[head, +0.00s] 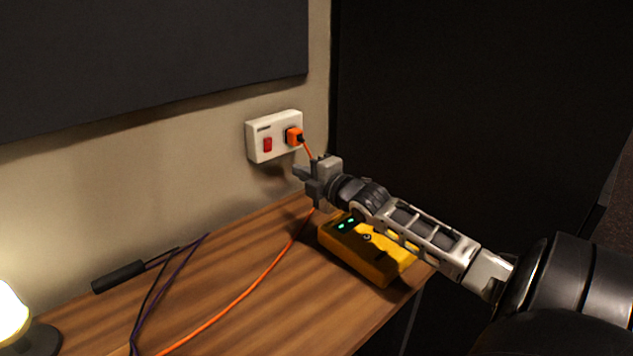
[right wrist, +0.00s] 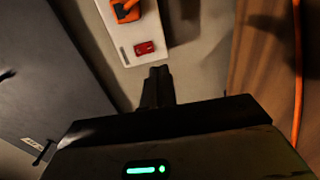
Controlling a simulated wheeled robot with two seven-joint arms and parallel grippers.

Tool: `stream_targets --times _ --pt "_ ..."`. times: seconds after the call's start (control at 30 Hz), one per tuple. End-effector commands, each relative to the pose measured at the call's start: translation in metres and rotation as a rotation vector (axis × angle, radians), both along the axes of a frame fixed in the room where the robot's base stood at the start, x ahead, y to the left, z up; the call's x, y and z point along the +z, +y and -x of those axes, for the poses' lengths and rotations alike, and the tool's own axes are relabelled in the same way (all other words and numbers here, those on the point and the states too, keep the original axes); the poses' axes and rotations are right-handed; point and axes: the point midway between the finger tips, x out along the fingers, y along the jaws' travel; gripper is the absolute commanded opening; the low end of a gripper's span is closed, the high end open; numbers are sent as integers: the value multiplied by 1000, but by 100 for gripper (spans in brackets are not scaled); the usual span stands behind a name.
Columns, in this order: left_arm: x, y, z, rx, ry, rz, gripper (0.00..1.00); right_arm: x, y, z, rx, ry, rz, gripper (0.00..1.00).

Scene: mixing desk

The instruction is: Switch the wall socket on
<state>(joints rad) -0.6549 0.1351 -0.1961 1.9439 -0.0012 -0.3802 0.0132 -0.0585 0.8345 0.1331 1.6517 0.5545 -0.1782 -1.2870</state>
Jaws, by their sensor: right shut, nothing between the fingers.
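The white wall socket (head: 258,141) is on the wall above the desk's back edge. Its red rocker switch (head: 267,144) is on the left, and an orange plug (head: 294,136) sits in its right side. My right gripper (head: 298,173) is just below and to the right of the socket, shut and empty, apart from the switch. In the right wrist view the shut fingers (right wrist: 158,76) point toward the socket (right wrist: 110,40), with the red switch (right wrist: 145,47) just beyond the tips. Which way the switch is tipped is too small to tell. My left gripper is not in view.
The wooden desk (head: 240,265) holds a yellow box (head: 365,255) with green lights under my right arm. An orange cable (head: 250,288) runs across the desk. A black cylinder with dark cables (head: 118,276) and a lit lamp (head: 12,315) are at left. A dark panel (head: 150,55) hangs above.

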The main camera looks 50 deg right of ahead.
Motion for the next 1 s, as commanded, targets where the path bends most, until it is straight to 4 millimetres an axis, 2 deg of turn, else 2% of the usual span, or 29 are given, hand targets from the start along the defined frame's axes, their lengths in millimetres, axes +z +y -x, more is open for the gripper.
stream_targets --times 0.1,0.3,1.0 --pt "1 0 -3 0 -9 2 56 -4 2 19 1 4 2 0" --pt "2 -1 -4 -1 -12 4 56 -5 3 37 0 2 0 0" --pt "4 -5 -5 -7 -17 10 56 -5 3 41 0 0 0 0"
